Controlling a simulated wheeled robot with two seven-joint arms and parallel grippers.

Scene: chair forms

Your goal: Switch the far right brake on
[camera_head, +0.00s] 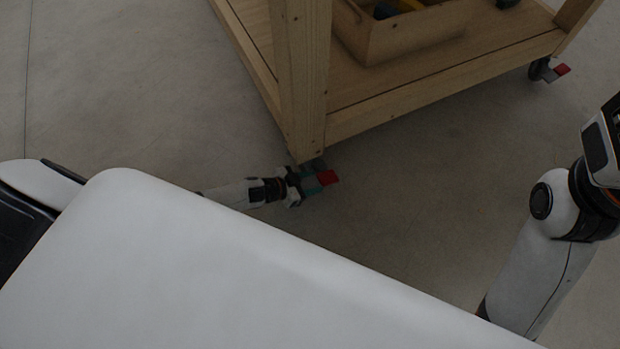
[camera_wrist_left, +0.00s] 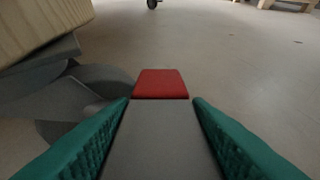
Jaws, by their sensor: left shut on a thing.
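A wooden cart stands on casters with red-tipped brake pedals. The near caster's brake pedal (camera_head: 328,177) is at the foot of the near post (camera_head: 304,85). My left gripper (camera_head: 311,183) is shut on this pedal. In the left wrist view the grey pedal (camera_wrist_left: 160,140) lies between the green finger pads, its red tip (camera_wrist_left: 160,84) sticking out beyond them. The grey caster wheel (camera_wrist_left: 85,105) is beside it at left. A second brake pedal (camera_head: 561,70) shows on the caster at the upper right, with no gripper near it. My right gripper is out of view.
The cart's lower shelf (camera_head: 430,88) overhangs the near caster and carries a wooden box (camera_head: 400,38) with items inside. The floor (camera_head: 430,200) between the cart and my body is clear. My right arm (camera_head: 550,240) is at the right.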

